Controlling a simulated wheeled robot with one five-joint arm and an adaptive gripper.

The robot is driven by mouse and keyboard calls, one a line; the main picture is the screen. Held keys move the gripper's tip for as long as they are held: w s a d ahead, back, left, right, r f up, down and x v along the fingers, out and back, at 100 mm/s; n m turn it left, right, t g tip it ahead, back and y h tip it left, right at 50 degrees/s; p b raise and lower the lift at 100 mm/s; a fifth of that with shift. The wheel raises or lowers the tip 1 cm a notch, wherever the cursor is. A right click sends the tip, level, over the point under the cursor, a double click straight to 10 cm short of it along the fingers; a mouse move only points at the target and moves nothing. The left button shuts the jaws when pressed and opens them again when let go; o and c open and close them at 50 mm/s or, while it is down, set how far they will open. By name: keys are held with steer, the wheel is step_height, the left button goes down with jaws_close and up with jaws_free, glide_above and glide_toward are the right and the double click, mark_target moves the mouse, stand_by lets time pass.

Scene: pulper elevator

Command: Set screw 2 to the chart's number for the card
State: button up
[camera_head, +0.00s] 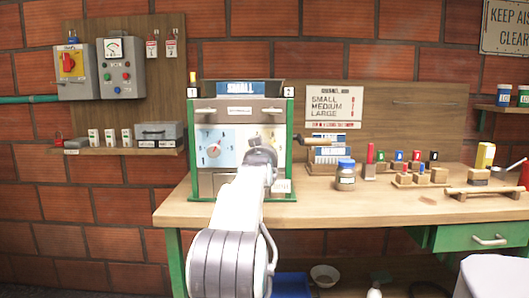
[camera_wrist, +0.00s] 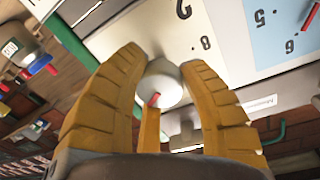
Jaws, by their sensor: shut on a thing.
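The pulper (camera_head: 243,112) stands on the bench in a green frame, with a blue card reading SMALL (camera_head: 240,88) on top. Its right dial, screw 2, is mostly hidden by my arm in the head view. In the wrist view its white face (camera_wrist: 225,30) shows a 2 and an 8. My gripper (camera_wrist: 155,62) has its yellow fingers closed around the pale round screw knob (camera_wrist: 165,82). A red pointer mark shows on the knob; the number it points to is hidden. The chart (camera_head: 335,107) lists SMALL, MEDIUM and LARGE with red figures too small to read surely.
The left blue dial (camera_head: 214,147) has its own red-marked knob, close beside my gripper. A blue-lidded jar (camera_head: 346,175), stamps and blocks stand on the bench to the right. Control boxes (camera_head: 121,68) hang at left. The bench's front right has free room.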

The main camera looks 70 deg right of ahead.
steer(key=shift+c, duration=0.4)
steer(key=shift+n+h+b, duration=0.3)
steer(key=shift+n+b, duration=0.25)
steer(key=shift+n, duration=2.25)
steer(key=o, duration=1.2)
steer(key=shift+a, duration=0.1)
steer(key=v, duration=1.1)
steer(key=shift+a, duration=0.4)
